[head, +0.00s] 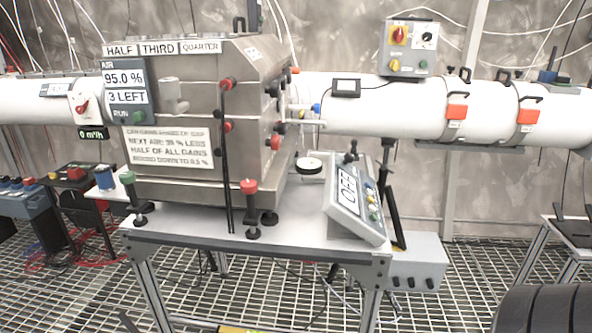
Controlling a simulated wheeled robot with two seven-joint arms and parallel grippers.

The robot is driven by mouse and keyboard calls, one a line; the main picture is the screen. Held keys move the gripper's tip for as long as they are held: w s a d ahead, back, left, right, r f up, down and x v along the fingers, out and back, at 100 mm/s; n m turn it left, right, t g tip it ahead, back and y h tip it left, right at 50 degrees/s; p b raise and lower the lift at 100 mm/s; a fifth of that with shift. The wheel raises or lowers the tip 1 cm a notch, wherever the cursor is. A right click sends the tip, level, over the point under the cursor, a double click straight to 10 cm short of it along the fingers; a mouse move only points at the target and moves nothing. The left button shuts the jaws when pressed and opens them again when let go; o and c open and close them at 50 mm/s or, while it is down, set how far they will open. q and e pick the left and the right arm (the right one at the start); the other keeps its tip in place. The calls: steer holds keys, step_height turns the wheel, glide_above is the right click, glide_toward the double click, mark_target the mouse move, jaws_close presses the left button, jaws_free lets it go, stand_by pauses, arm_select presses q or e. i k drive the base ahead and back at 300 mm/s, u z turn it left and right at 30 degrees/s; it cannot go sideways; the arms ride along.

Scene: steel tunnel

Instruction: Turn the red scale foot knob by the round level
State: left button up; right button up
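A red knob (249,186) tops a black threaded foot at the front right of the steel chamber (180,105), standing upright on the white table top. A small round white disc with a dark rim (308,165), which looks like the round level, lies to its right, behind the tilted panel; its bubble is too small to make out. A similar foot with a green knob (127,177) stands at the chamber's front left. Neither of my grippers is in view.
A tilted grey panel reading OFF (355,195) stands at the table's right end. Two thin black rods (227,160) rise just left of the red knob. The white table top (190,223) is clear along its front edge. A grey box (415,272) hangs at the right.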

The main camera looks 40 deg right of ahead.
mark_target(249, 187)
steer(key=z, duration=1.05)
steer(key=i, duration=0.6)
steer(key=u, duration=1.05)
